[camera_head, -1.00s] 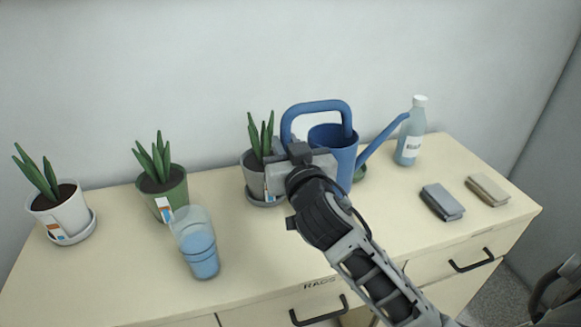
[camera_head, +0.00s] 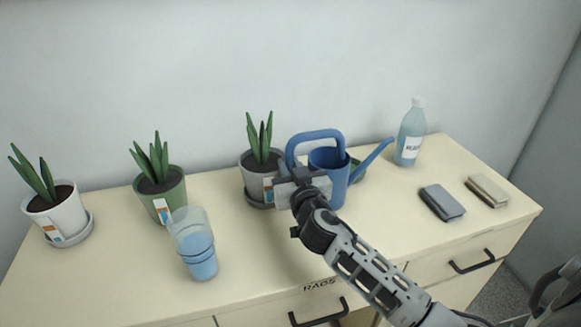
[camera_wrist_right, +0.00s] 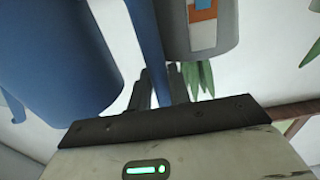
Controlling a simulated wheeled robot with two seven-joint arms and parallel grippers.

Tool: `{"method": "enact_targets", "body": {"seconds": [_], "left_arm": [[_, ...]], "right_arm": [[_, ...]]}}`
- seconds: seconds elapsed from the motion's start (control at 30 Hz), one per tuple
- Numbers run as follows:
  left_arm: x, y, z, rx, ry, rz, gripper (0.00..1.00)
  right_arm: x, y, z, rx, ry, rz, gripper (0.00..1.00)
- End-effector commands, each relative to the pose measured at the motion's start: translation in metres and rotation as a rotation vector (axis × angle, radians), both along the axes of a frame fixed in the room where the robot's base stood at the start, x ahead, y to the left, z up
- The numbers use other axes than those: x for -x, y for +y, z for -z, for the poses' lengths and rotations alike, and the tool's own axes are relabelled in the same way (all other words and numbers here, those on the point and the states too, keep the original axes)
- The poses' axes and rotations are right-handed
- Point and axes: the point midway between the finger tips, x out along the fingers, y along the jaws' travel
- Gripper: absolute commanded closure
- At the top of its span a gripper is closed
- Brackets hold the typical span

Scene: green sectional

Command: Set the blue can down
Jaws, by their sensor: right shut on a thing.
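The blue watering can (camera_head: 329,172) is near the back of the cream cabinet top (camera_head: 400,220), its looped handle to the left and its spout pointing right. My right gripper (camera_head: 303,183) is in front of it, shut on the handle. In the right wrist view, the handle bar passes between the dark fingers (camera_wrist_right: 163,82), with the blue can body (camera_wrist_right: 60,60) to the left. The arm hides the can's lower part in the head view, so I cannot tell whether its base touches the top. My left gripper is not in view.
Farther left are green and white pots (camera_head: 60,215) and a glass-like container (camera_head: 197,255). A bottle (camera_head: 410,135) and folded cloths (camera_head: 441,203) are at right.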

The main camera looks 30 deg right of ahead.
Motion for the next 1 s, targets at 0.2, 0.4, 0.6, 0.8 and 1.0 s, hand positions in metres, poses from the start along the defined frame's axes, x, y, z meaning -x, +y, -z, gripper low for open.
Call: {"method": "enact_targets", "body": {"seconds": [0.2, 0.4, 0.6, 0.8, 1.0], "left_arm": [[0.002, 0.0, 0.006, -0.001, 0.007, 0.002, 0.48], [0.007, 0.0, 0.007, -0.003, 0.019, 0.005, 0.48], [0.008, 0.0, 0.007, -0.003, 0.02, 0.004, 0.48], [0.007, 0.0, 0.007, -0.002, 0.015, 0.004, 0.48], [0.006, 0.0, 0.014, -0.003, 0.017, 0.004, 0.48]], "right_arm": [[0.0, 0.0, 0.001, 0.004, -0.005, 0.0, 1.0], [0.0, 0.0, 0.003, 0.0, 0.0, 0.0, 0.59], [0.0, 0.0, 0.002, 0.001, 0.0, 0.0, 0.59], [0.017, 0.004, 0.002, -0.002, 0.001, -0.001, 0.59], [0.06, 0.014, 0.003, -0.003, 0.003, 0.001, 0.59]]}}
